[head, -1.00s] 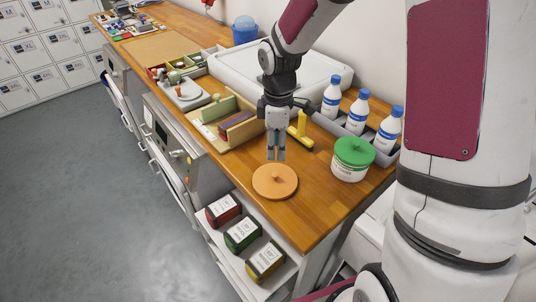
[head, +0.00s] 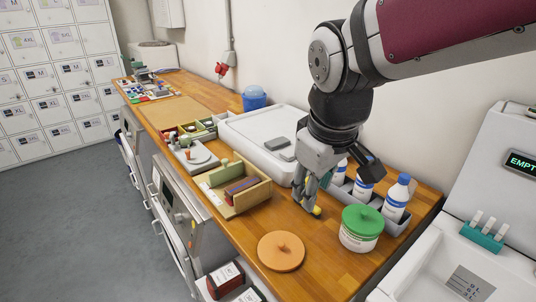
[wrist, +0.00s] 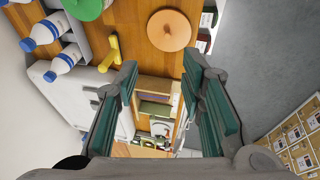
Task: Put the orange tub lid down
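The orange tub lid (head: 281,253) lies flat on the wooden counter near its front edge, knob up. In the wrist view the lid (wrist: 169,31) is beyond the fingertips, fully visible. My gripper (head: 305,206) is over the counter behind the lid, clear of it and close to a yellow tool. In the wrist view my gripper (wrist: 161,66) has its fingers wide apart with nothing between them.
A white tub with a green lid (head: 362,219) stands right of the orange lid. The yellow tool (head: 316,211) lies below my gripper. White bottles (head: 398,193) stand in a grey tray behind. A wooden box (head: 234,191) is at left.

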